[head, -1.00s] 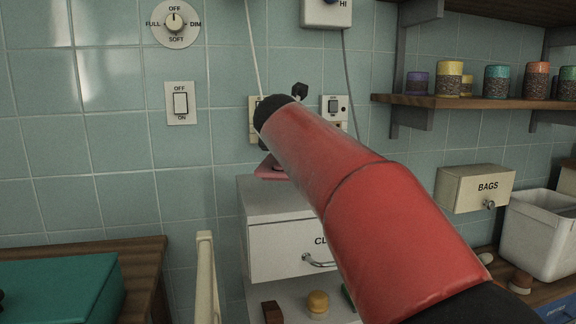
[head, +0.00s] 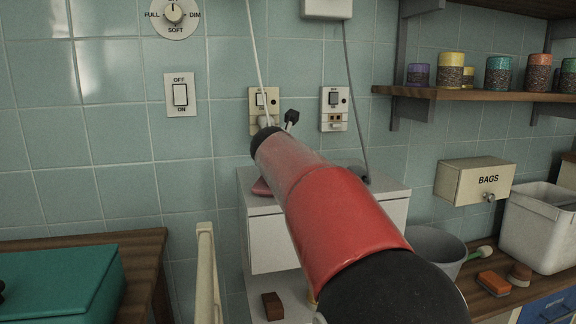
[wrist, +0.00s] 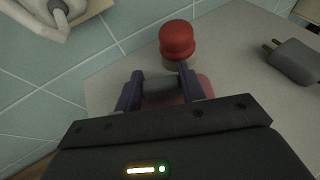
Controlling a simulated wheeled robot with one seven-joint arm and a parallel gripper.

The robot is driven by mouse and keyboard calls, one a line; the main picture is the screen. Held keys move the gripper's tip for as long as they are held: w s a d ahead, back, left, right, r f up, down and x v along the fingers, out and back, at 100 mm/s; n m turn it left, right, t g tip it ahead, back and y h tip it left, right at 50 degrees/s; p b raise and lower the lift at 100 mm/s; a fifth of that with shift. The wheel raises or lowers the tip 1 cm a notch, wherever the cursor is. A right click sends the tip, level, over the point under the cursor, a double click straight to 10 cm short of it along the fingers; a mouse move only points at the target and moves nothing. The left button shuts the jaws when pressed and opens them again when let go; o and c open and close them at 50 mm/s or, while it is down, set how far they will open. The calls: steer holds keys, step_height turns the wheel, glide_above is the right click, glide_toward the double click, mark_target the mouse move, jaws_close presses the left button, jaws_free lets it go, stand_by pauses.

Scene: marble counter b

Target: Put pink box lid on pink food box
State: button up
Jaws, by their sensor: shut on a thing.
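My gripper (wrist: 162,80) shows in the wrist view with its two dark fingers shut on a flat pink piece, which looks like the pink box lid (wrist: 204,86). The fingers and gripper body cover most of it. In the head view, a pink edge of it (head: 261,188) shows at the left of my arm, low at the top of the white cabinet; whether it touches the top is unclear. My red arm hides the fingers there. I cannot make out the pink food box as a separate thing.
A red-capped object (wrist: 177,45) stands just beyond the fingers on the pale cabinet top (wrist: 230,40). A grey plug (wrist: 295,60) lies to its right. The tiled wall with sockets (head: 334,108) is close behind. A grey bucket (head: 437,248) stands right of the cabinet.

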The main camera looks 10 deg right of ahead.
steer(key=shift+r, duration=0.1)
steer(key=o, duration=1)
steer(key=shift+c, duration=0.2)
